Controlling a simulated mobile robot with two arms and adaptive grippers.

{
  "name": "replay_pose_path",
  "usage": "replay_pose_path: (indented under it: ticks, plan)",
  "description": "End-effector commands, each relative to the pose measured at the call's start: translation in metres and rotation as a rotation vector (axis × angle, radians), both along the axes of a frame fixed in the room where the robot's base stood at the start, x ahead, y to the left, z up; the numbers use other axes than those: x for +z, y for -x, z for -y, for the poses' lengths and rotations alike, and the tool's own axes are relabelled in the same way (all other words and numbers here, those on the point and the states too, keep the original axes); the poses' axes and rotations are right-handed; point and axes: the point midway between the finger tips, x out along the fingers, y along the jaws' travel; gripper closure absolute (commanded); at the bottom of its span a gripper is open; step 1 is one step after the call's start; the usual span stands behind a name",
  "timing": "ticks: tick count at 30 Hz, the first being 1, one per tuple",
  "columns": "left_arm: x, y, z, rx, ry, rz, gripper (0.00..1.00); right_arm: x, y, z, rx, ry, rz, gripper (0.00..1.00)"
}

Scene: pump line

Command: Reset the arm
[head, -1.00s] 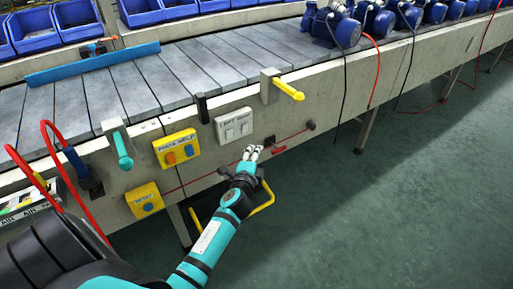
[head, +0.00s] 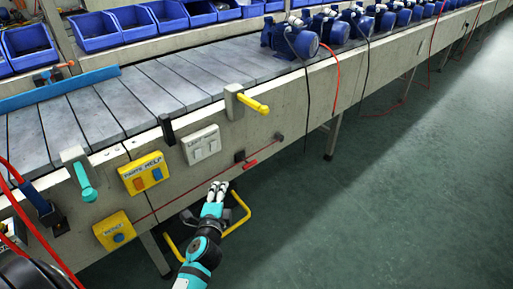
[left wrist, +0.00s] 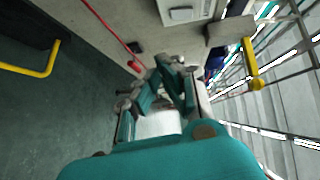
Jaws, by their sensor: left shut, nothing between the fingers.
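My left gripper (head: 217,190) is shut and empty in the head view. It hangs in front of the conveyor's side panel, below the white switch box (head: 201,145) and above the yellow floor bar (head: 237,218). In the left wrist view its teal and grey fingers (left wrist: 160,68) point toward the grey panel and the red cord. The yellow "parts help" box (head: 145,175) is up and left of the gripper in the head view. A smaller yellow box with a blue button (head: 115,232) is lower left. My right gripper is not in either current view.
The grey conveyor (head: 150,90) carries blue pumps (head: 290,40). A yellow lever (head: 252,104) and a teal lever (head: 84,180) stick out from its side. Blue bins (head: 95,31) stand behind. The green floor (head: 400,200) at right is clear.

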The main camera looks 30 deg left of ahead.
Motion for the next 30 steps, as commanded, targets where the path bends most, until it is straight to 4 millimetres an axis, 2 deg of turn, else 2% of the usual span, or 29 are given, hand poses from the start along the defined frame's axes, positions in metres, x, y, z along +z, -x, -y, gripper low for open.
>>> replay_pose_path:
  ticks: [5, 8, 11, 12, 15, 18, 24, 30]
  plan:
    - [-0.002, 0.002, 0.000, 0.005, 0.017, -0.004, 1.00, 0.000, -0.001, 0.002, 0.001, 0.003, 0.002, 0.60]
    - [-0.020, 0.014, 0.000, 0.047, 0.138, -0.034, 1.00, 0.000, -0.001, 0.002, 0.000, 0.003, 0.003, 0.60]
    - [-0.062, 0.044, 0.010, 0.139, 0.400, -0.124, 1.00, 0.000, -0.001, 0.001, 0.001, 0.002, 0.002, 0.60]
    - [-0.082, 0.059, 0.018, 0.183, 0.516, -0.176, 1.00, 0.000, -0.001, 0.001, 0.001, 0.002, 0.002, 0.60]
    - [-0.124, 0.099, 0.044, 0.283, 0.755, -0.313, 1.00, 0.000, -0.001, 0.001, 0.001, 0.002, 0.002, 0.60]
    - [-0.151, 0.132, 0.069, 0.360, 0.909, -0.432, 1.00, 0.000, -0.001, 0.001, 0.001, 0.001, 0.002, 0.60]
    - [-0.181, 0.188, 0.111, 0.473, 1.099, -0.633, 1.00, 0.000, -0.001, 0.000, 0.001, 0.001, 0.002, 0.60]
    - [-0.195, 0.241, 0.149, 0.572, 1.222, -0.820, 1.00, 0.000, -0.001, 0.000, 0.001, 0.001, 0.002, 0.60]
